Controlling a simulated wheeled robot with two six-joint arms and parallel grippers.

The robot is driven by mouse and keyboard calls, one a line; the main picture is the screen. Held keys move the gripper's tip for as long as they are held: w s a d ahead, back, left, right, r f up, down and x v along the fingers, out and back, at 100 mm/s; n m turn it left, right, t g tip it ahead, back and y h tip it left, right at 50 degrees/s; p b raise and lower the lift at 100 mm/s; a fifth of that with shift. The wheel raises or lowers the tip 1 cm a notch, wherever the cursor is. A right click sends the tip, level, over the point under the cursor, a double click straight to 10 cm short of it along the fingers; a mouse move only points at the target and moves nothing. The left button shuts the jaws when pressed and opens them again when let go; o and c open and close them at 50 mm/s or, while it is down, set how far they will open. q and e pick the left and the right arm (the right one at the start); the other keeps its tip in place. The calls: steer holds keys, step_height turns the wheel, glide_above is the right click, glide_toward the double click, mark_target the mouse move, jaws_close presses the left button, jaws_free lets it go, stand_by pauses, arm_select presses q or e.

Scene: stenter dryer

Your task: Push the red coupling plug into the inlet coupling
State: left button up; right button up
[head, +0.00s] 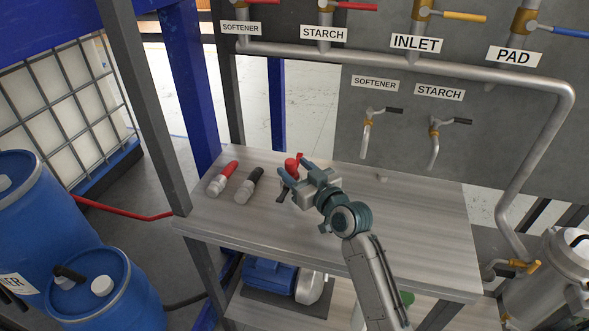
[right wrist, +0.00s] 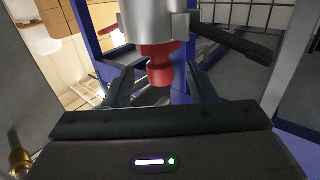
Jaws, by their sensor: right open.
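A red piece (head: 291,166), seemingly the red coupling plug, shows at the table's back edge, partly hidden by my right gripper (head: 293,173). In the right wrist view its rounded red end (right wrist: 160,72) lies between my open fingers (right wrist: 160,87), with a gap to each side. A silver cylinder (right wrist: 152,20) adjoins the red collar above it, seemingly the coupling body. I cannot tell how deep the red part sits. The INLET label (head: 415,43) is on the wall pipe. My left gripper is out of view.
A dark bar (right wrist: 235,40) shows beside the silver cylinder. Taps (head: 366,130) hang on the wall behind. The table's right side is clear.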

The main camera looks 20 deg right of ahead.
arm_select(q)
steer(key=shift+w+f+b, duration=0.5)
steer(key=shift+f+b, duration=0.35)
steer(key=shift+b, duration=0.05)
arm_select(e)
steer(key=v, duration=1)
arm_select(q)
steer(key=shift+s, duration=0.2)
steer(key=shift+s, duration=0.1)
arm_select(e)
steer(key=shift+f, duration=0.1)
